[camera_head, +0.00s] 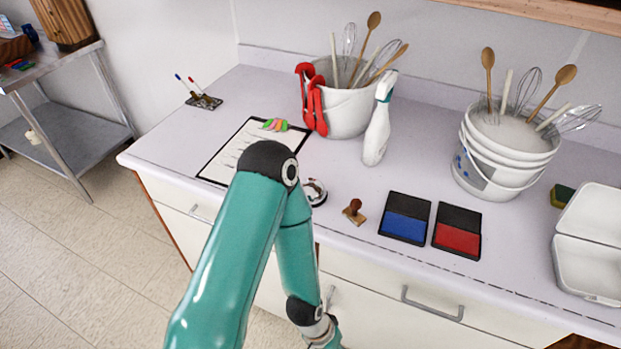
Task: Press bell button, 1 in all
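The bell (316,192) is a small round silver-and-dark piece on the counter near its front edge. It sits just right of my teal arm's elbow, and its left side is partly hidden by the arm. Its button is too small to make out clearly. My teal arm rises from the bottom of the view, bends at the elbow in front of the bell, and drops back down to a wrist at the bottom edge. No gripper fingers show. My other arm is not in view.
A clipboard (226,160) lies left of the bell. A wooden stamp (354,211), a blue ink pad (405,226) and a red ink pad (457,239) lie to its right. A spray bottle (377,140) and utensil buckets (347,108) stand behind.

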